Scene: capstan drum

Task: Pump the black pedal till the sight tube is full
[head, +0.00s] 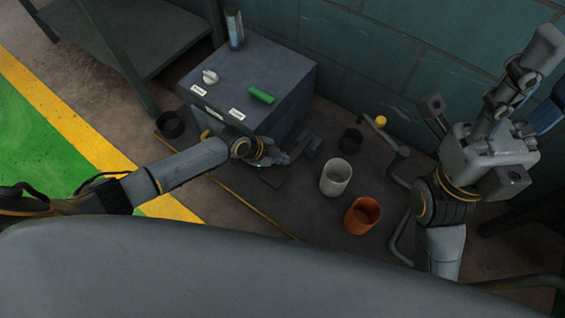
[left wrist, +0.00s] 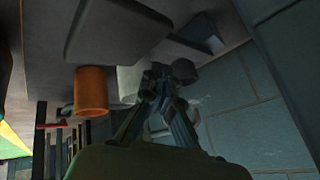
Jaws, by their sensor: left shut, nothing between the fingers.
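The grey cabinet (head: 290,85) stands against the wall. An upright tube with a pale blue upper part (head: 235,28), likely the sight tube, is at its back corner; its level is too small to read. A dark flat plate (head: 274,178), likely the black pedal, is low in front of the cabinet. It looms large at the top of the left wrist view (left wrist: 115,30). My left gripper (head: 284,158) is shut and empty, close by the plate; contact cannot be told. Its fingers show in the left wrist view (left wrist: 160,75). My right arm is raised at right; its fingers are unclear.
A blue-grey pedal-like block (head: 312,145) is beside the gripper. The cabinet top has a white knob (head: 210,76) and green handle (head: 262,95). A bent pipe (head: 395,155) is at right.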

